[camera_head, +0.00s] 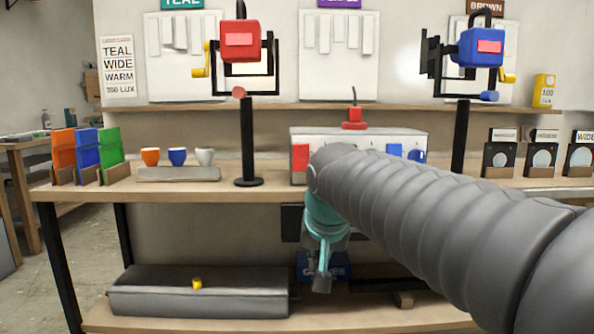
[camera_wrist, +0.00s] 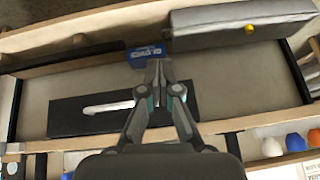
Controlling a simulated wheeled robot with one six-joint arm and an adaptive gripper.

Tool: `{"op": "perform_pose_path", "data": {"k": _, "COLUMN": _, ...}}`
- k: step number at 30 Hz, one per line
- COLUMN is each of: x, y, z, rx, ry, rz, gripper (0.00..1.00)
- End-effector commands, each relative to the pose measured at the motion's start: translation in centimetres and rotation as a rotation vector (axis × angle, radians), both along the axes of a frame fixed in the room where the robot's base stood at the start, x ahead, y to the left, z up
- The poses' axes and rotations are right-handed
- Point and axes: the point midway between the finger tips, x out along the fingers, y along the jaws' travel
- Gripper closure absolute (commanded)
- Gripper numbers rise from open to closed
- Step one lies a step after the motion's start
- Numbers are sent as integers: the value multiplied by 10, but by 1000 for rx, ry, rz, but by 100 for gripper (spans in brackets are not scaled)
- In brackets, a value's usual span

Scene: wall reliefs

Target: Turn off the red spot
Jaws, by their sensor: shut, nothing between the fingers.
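The red spot (camera_head: 240,42) is a red lamp on a black stand, in the upper left of the head view. It has a yellow crank on its left side and a pinkish-red patch on the face towards me. I cannot tell if it is lit. A white control box (camera_head: 350,136) stands on the table with a red part (camera_head: 300,158) at its left, blue parts at its right and a red knob on top. My arm hides part of its front. My gripper (camera_head: 322,284) is shut and empty, pointing down below the tabletop; it also shows in the wrist view (camera_wrist: 154,68).
A blue spot (camera_head: 482,47) stands to the right, with a bright glow on the wall beside it. Coloured panels (camera_head: 88,155) and cups (camera_head: 178,157) stand at the left. A grey case (camera_head: 200,297) and a blue gloves box (camera_head: 335,268) lie on the lower shelf.

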Motion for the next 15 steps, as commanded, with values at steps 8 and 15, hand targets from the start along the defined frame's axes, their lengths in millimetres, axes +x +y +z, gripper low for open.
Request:
{"op": "perform_pose_path", "data": {"k": 8, "x": 61, "y": 36, "z": 72, "rx": 184, "ry": -77, "rz": -273, "gripper": 100}}
{"op": "perform_pose_path", "data": {"k": 15, "x": 88, "y": 46, "z": 139, "rx": 416, "ry": -148, "rz": -572, "gripper": 100}}
